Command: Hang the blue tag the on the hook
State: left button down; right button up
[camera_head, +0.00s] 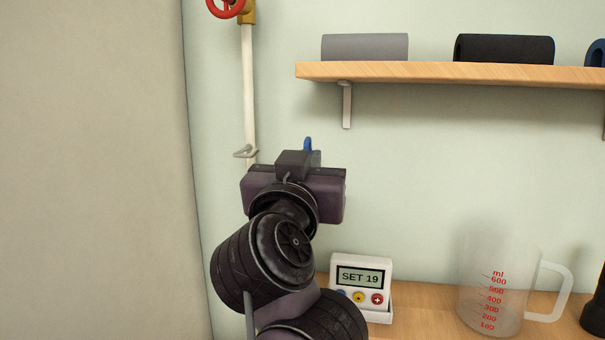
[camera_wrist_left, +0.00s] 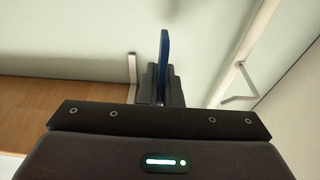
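The blue tag (camera_head: 308,145) shows as a thin blue piece just above my left gripper (camera_head: 313,158) in the head view. In the left wrist view the tag (camera_wrist_left: 164,55) is seen edge-on, standing out from between the fingers of my left gripper (camera_wrist_left: 162,84), which are shut on it. The grey hook (camera_head: 244,152) juts from the white pipe, to the left of the tag and apart from it. It also shows at the right in the left wrist view (camera_wrist_left: 240,99). The tag's lower part and any hole are hidden. My right gripper is not in view.
The white pipe (camera_head: 249,90) runs down the wall from a red valve wheel (camera_head: 226,6). A wooden shelf (camera_head: 450,72) with a bracket (camera_head: 347,105) is at upper right. Below are a "SET 19" device (camera_head: 361,287) and a clear measuring jug (camera_head: 495,285).

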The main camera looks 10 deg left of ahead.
pick_arm(q)
jog(key=a+f+b, duration=0.1)
jog(key=a, duration=0.8)
jog(key=shift+w+f+b, duration=0.2)
jog(key=shift+f+b, duration=0.1)
jog(key=shift+f, duration=0.05)
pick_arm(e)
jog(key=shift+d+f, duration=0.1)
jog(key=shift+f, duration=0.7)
pick_arm(q)
jog(key=c, duration=1.5)
grip_release()
jog(key=shift+c, duration=0.2)
